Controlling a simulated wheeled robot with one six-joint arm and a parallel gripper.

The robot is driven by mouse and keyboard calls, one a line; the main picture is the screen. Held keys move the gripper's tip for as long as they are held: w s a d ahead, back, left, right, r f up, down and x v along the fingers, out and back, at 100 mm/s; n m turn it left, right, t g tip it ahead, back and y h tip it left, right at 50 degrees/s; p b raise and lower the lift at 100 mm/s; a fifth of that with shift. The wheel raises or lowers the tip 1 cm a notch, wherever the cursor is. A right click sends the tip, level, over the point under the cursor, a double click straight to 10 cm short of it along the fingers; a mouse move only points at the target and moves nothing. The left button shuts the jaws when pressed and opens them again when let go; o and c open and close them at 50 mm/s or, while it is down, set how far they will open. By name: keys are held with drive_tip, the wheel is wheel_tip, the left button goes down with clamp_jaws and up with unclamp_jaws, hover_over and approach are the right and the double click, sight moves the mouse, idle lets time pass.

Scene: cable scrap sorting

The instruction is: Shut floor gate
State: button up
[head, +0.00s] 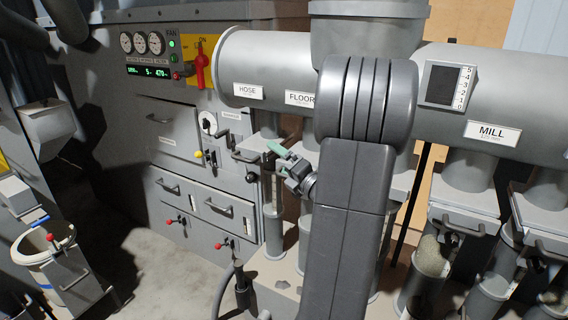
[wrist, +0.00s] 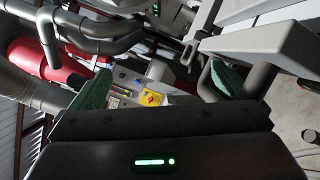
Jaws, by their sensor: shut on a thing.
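The grey duct carries a FLOOR sign (head: 300,98), partly covered by my arm in the head view. The gate under that sign is mostly hidden behind my arm and gripper. My gripper (head: 278,150), with green finger pads, is below and a little left of the sign. In the wrist view (wrist: 160,85), the pads stand at left and right; a grey bar handle (wrist: 262,82) shows close against the right pad. My gripper is shut on a handle there, but the grip itself is largely hidden. How far the floor gate stands open cannot be seen.
The HOSE sign (head: 248,91) is to the left, with a handle (head: 246,157) below it. The MILL sign (head: 492,132) is to the right, above another gate handle (head: 463,229). A cabinet with drawers (head: 208,205) stands at left. Clear pipes hang below the duct.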

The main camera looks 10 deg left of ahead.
drive_tip(key=shift+s+d+r, duration=0.25)
drive_tip(key=shift+s+r, duration=0.3)
drive_tip(key=shift+s, duration=0.3)
drive_tip(key=shift+v, duration=1.9)
drive_tip(key=shift+c, duration=0.4)
drive_tip(key=shift+d+f, duration=0.2)
drive_tip(key=shift+c, duration=0.9)
drive_tip(key=v, duration=0.3)
drive_tip(key=shift+w+r, duration=0.1)
drive_tip(key=shift+r, duration=0.1)
drive_tip(key=c, duration=1.1)
drive_tip(key=shift+o, duration=0.2)
drive_tip(key=f+v, duration=0.1)
drive_tip(key=v, duration=0.7)
drive_tip(key=shift+f, duration=0.3)
